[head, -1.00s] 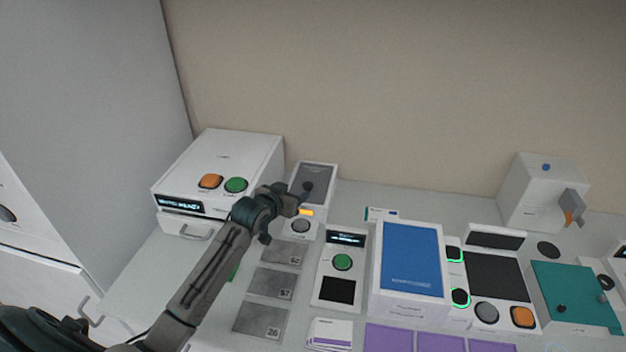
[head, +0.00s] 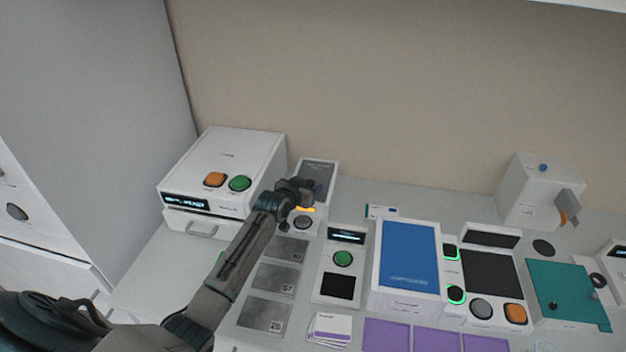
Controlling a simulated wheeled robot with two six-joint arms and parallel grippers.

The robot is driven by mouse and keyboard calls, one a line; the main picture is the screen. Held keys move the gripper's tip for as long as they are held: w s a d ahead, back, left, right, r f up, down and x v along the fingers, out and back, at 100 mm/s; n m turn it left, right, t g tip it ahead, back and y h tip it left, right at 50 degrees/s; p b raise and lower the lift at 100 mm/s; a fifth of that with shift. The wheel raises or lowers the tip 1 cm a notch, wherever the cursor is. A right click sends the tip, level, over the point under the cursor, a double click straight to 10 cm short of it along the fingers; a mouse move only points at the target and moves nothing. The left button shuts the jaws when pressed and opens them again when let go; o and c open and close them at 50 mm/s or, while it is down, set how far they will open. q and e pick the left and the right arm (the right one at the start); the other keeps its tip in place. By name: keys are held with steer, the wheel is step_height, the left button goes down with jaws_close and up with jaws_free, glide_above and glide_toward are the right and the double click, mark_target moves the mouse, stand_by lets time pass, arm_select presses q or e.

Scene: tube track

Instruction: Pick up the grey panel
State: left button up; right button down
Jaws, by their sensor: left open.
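The grey panel (head: 319,171) is a dark grey rectangle on top of a small white device (head: 299,236), right of the large white box. My left gripper (head: 305,190) is over the lower left part of the panel, open. My right gripper is not in view.
A large white box (head: 236,148) with orange and green buttons stands close on the left. Numbered grey plates (head: 278,279) lie in front. A green-button device (head: 343,288), a blue-topped box (head: 409,255) and a teal panel (head: 566,290) are further right.

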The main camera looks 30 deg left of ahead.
arm_select(q)
steer(key=c, duration=1.2)
steer(key=shift+o, duration=0.2)
